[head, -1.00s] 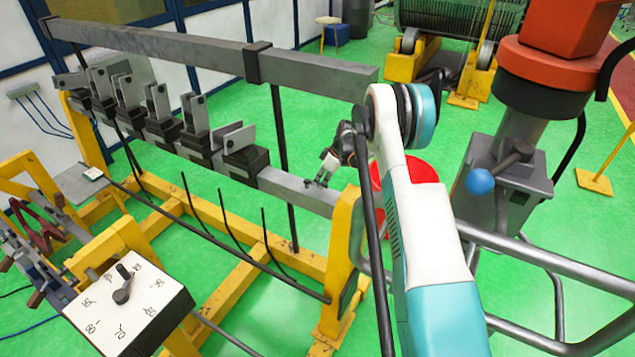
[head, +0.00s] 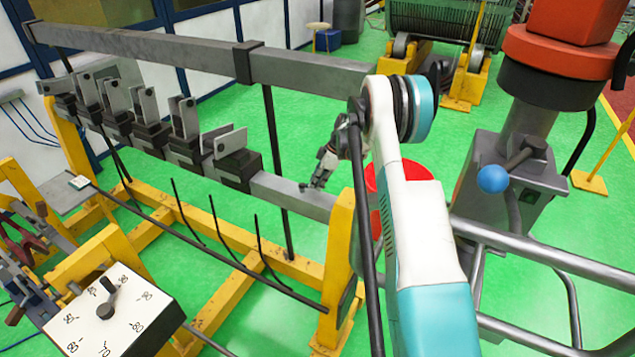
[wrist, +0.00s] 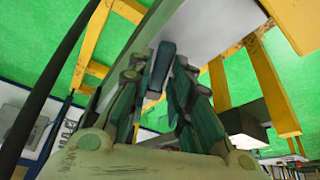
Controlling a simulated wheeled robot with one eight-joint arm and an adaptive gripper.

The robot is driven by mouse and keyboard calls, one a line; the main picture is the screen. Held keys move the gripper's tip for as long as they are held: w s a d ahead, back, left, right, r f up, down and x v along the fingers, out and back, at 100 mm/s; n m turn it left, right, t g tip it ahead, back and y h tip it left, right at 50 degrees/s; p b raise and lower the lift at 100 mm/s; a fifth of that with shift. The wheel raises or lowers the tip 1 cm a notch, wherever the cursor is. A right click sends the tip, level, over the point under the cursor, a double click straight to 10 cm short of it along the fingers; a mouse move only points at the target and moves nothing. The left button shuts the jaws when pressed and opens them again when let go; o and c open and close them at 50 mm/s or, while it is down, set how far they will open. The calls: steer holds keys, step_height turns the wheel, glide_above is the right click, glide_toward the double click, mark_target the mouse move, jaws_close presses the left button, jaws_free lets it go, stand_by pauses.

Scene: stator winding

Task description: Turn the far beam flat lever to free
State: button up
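The lower grey beam (head: 290,193) carries a row of black blocks (head: 238,170) with grey lever plates. Most plates stand upright, such as the lever (head: 184,117) near the row's middle. The lever (head: 228,141) on the rightmost block lies lower and nearly flat. I cannot tell for certain that it is the lever named in the task. My gripper (head: 310,188) hangs just over the beam's bare right end, right of the rightmost block and apart from it.
A long upper beam (head: 150,44) runs above and behind the lever row. A yellow frame post (head: 338,255) stands near my arm. A white dial box (head: 110,315) is at the lower left. A blue-knobbed machine (head: 493,179) and grey rails (head: 560,265) stand on the right.

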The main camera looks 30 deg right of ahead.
steer(key=shift+o, duration=0.5)
steer(key=shift+r, duration=0.1)
steer(key=v, duration=0.5)
steer(key=shift+s+d, duration=0.2)
steer(key=shift+d, duration=0.1)
steer(key=s+d, duration=0.2)
steer(key=d, duration=0.1)
steer(key=s+d, duration=0.2)
steer(key=d, duration=0.1)
steer(key=s+d, duration=0.2)
steer(key=d, duration=0.1)
steer(key=shift+s, duration=0.4)
steer(key=shift+c, duration=0.6)
